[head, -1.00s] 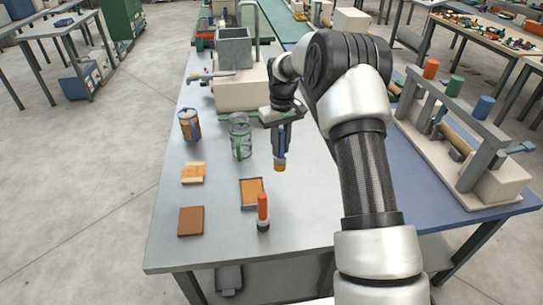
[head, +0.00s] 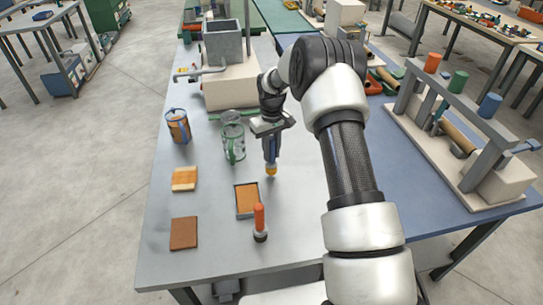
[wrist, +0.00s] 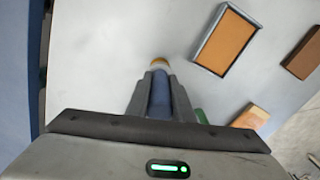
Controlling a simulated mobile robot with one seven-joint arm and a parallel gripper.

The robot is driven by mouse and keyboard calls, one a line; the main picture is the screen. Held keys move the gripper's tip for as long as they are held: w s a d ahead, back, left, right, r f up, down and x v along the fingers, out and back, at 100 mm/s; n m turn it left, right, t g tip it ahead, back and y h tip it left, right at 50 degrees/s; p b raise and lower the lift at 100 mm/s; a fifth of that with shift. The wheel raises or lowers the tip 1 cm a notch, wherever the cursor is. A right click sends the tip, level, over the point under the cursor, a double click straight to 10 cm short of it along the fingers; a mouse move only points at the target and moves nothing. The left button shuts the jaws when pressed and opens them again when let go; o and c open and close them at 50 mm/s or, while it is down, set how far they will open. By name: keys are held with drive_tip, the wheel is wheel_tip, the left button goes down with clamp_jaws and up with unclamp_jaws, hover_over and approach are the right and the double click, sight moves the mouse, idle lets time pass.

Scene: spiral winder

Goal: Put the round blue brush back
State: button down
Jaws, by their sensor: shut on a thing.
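My gripper (head: 270,145) is shut on the round blue brush (wrist: 160,95). The brush hangs upright over the grey table (head: 205,262), its pale yellowish end (head: 271,170) pointing down. I cannot tell whether that end touches the table. In the wrist view the blue handle lies between my two fingers, which hide part of it. A clear jar with green parts (head: 233,137) stands just left of the brush. An orange-brown cup with a blue frame (head: 178,126) stands farther left.
An orange-filled tray (head: 247,200) and an upright orange-handled tool (head: 260,222) are at the front. A light wooden block (head: 185,179) and a brown block (head: 184,233) lie left. A beige machine (head: 230,87) stands behind; a winder frame (head: 450,120) stands right.

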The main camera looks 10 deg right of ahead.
drive_tip(key=shift+f, duration=1)
drive_tip(key=shift+f, duration=0.1)
drive_tip(key=c, duration=1.6)
unclamp_jaws()
drive_tip(key=shift+o, duration=0.2)
